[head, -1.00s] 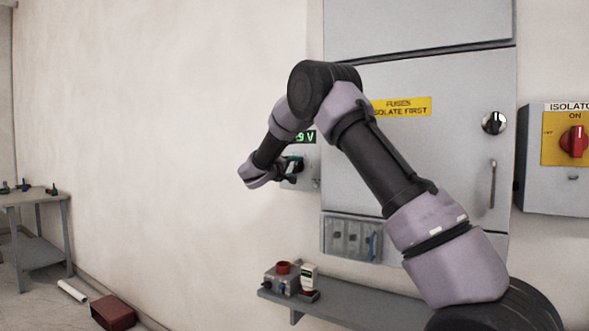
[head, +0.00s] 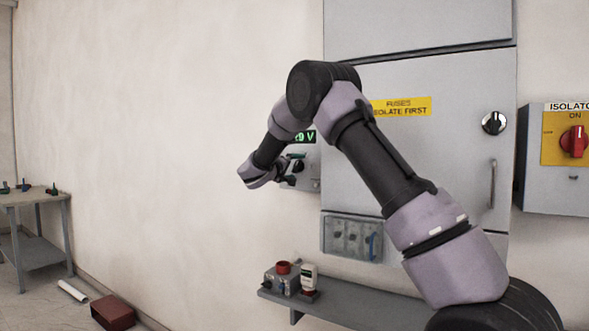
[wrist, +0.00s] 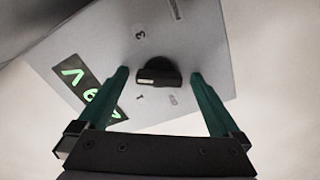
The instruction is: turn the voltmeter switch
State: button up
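The voltmeter switch is a black knob (wrist: 157,73) with a pale mark at its left end, on a grey panel with small numerals around it. The voltmeter panel (wrist: 190,35) has a green-lit display (wrist: 88,90), tilted in the wrist view; the display (head: 307,137) is partly hidden by my arm in the head view. My gripper (wrist: 160,76) is open, its green fingers on either side of the knob with a gap on each side. In the head view, my gripper (head: 283,166) is small, in front of the panel.
The grey fuse cabinet (head: 450,150) stands right of the voltmeter, with a black knob and a handle. A red isolator switch (head: 573,141) is further right. A shelf (head: 350,300) below holds a small box with a red button. The wall to the left is bare.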

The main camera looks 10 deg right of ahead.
jog(key=v, duration=1)
jog(key=shift+s+a, duration=0.25)
jog(key=shift+s, duration=0.05)
